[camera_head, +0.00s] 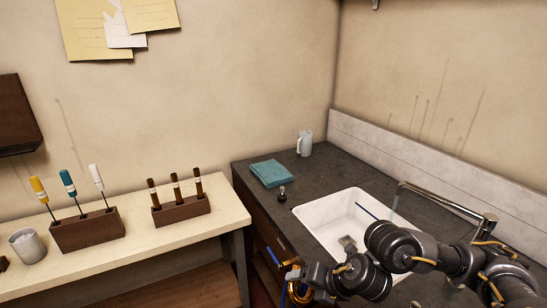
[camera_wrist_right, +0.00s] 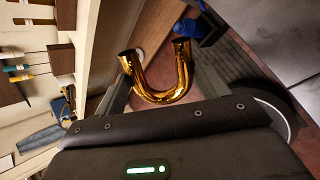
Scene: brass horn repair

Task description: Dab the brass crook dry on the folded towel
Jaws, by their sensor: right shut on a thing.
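The brass crook (camera_head: 299,293) is a shiny golden U-shaped tube at the lower edge of the head view, in front of the counter. It shows large in the right wrist view (camera_wrist_right: 160,95), its open ends pointing away from the wrist. My right gripper (camera_head: 293,277) is shut on it, with a finger at each side of the bend. The folded towel (camera_head: 272,173) is teal and lies flat on the dark counter behind the sink's left corner, well apart from the crook. My left gripper is not in view.
A white sink (camera_head: 327,208) is set in the dark counter (camera_head: 345,171), with a faucet (camera_head: 440,197) at its right. A pale mug (camera_head: 305,144) and a small dark knob (camera_head: 282,194) stand near the towel. Tool blocks (camera_head: 87,232) stand on the left bench.

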